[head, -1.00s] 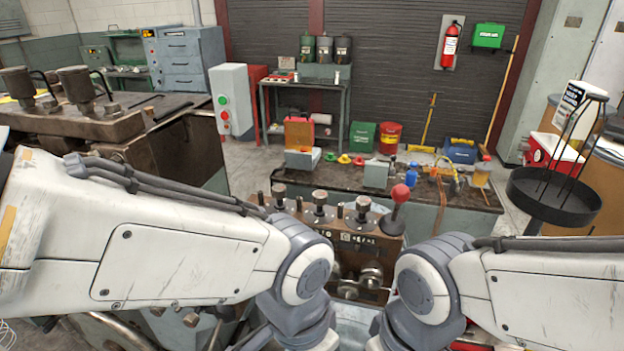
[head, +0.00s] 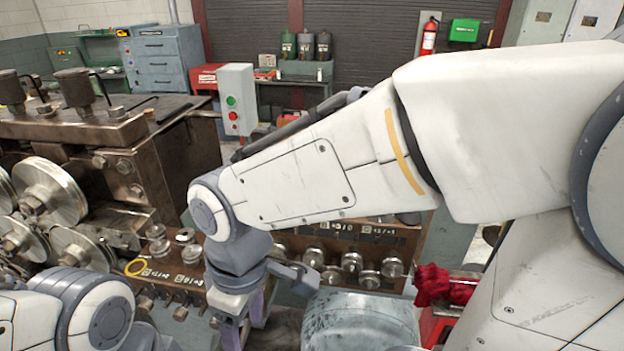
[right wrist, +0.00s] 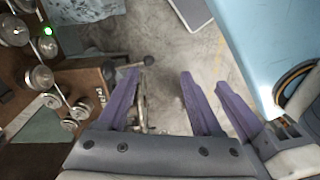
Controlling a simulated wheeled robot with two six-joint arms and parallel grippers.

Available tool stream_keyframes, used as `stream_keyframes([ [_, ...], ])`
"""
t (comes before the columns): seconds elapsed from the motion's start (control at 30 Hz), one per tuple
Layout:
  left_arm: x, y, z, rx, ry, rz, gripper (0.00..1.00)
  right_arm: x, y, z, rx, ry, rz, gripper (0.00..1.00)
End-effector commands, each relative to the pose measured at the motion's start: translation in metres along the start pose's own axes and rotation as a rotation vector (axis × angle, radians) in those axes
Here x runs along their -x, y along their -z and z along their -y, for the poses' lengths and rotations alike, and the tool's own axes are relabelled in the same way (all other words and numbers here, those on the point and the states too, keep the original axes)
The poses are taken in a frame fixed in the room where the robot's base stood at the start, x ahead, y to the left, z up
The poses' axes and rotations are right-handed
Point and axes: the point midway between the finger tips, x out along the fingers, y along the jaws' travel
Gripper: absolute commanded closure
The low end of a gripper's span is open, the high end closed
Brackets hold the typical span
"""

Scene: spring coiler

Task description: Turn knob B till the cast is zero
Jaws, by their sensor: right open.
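A brown panel (head: 345,238) with several round silver knobs (head: 352,262) stands beyond my right arm in the head view. A second labelled brown front (head: 165,272) lies left of my right gripper. The labels are too small to read, so I cannot tell which knob is B. My right gripper (head: 238,328) hangs down between these fronts, its tips partly cut off by the frame. In the right wrist view its purple fingers (right wrist: 163,100) are apart with nothing between them, and silver knobs (right wrist: 80,110) show to their left. My left gripper is out of view.
Large metal rollers (head: 48,190) and a heavy steel block (head: 60,125) stand at left. A pale round drum (head: 360,318) sits below the knob panel. Bare floor (right wrist: 180,75) shows between the fingers.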

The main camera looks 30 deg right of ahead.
Motion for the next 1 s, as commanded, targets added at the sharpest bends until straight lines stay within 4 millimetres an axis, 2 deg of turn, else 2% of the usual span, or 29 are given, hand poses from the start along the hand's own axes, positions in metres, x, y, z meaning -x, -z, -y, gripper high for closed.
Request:
stream_keyframes([
  [0.03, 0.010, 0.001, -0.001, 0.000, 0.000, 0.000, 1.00, 0.023, 0.013, -0.026, 0.037, -0.009, -0.002, 0.33],
  [0.1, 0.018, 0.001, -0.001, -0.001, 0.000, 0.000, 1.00, 0.051, 0.025, -0.065, 0.134, -0.021, 0.004, 0.33],
  [0.17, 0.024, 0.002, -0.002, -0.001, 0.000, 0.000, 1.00, 0.075, 0.029, -0.101, 0.224, -0.028, 0.012, 0.33],
  [0.2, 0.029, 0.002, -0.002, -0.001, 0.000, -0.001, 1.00, 0.090, 0.028, -0.126, 0.283, -0.031, 0.019, 0.33],
  [0.3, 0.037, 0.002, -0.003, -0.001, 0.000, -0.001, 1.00, 0.126, 0.016, -0.184, 0.422, -0.036, 0.038, 0.33],
  [0.4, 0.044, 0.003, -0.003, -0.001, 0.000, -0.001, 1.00, 0.156, -0.005, -0.231, 0.540, -0.034, 0.054, 0.33],
  [0.5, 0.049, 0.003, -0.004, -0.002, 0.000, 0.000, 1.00, 0.177, -0.027, -0.263, 0.629, -0.030, 0.066, 0.33],
  [0.6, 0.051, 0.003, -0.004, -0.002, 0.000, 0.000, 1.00, 0.189, -0.043, -0.281, 0.689, -0.027, 0.074, 0.33],
  [0.73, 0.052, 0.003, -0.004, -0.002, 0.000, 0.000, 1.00, 0.191, -0.052, -0.289, 0.725, -0.021, 0.078, 0.33],
  [0.87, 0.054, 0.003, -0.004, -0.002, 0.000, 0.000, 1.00, 0.176, -0.053, -0.289, 0.731, -0.019, 0.079, 0.33],
  [1.0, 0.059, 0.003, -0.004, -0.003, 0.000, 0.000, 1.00, 0.151, -0.054, -0.290, 0.731, -0.018, 0.079, 0.33],
])
